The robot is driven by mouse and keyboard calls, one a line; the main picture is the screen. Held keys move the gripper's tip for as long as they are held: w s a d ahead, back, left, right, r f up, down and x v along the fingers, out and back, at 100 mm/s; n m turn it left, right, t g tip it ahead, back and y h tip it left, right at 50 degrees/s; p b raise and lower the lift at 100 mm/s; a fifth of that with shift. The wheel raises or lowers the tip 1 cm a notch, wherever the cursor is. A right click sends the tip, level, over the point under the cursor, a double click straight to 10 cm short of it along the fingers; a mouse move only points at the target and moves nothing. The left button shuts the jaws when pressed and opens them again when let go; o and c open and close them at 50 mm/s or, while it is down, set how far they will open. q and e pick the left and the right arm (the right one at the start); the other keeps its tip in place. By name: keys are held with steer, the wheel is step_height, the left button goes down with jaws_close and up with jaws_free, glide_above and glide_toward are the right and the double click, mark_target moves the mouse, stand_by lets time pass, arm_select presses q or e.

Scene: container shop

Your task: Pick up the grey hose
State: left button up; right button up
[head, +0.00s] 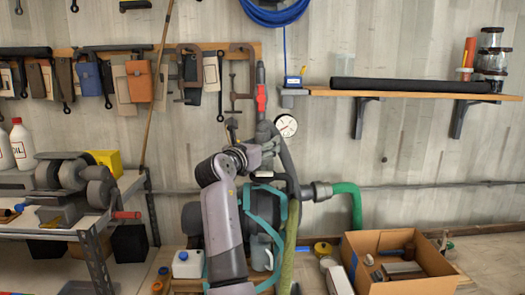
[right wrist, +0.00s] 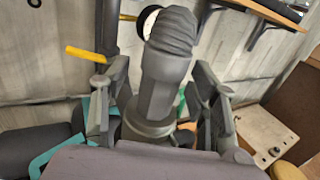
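The grey hose (head: 287,165) hangs against the back wall in the head view, curving down beside a grey pipe fitting. In the right wrist view its ribbed grey length (right wrist: 174,32) and smoother end piece fill the middle. My right gripper (head: 262,148) is up at the hose in the head view and hides part of it. In the right wrist view my right gripper (right wrist: 163,95) is open, with one finger on each side of the hose and visible gaps beside it. My left gripper is not in view.
A round gauge (head: 286,125) is on the wall close by. A green hose (head: 352,195) joins the grey fitting (head: 320,191). A wall shelf (head: 400,92) holds a black tube. A cardboard box (head: 436,262) stands lower right; a metal rack (head: 95,235) stands left.

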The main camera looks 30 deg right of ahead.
steer(key=shift+d+f, duration=0.1)
steer(key=shift+d, duration=0.05)
steer(key=shift+c, duration=0.6)
steer(key=shift+w+d+f, duration=0.15)
steer(key=shift+c, duration=0.6)
steer(key=shift+w+d, duration=0.1)
steer(key=shift+c, duration=0.7)
steer(key=c, duration=0.4)
steer(key=shift+c, duration=0.6)
steer(key=c, duration=0.3)
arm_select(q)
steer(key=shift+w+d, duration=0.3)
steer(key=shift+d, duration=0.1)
arm_select(e)
jaws_close()
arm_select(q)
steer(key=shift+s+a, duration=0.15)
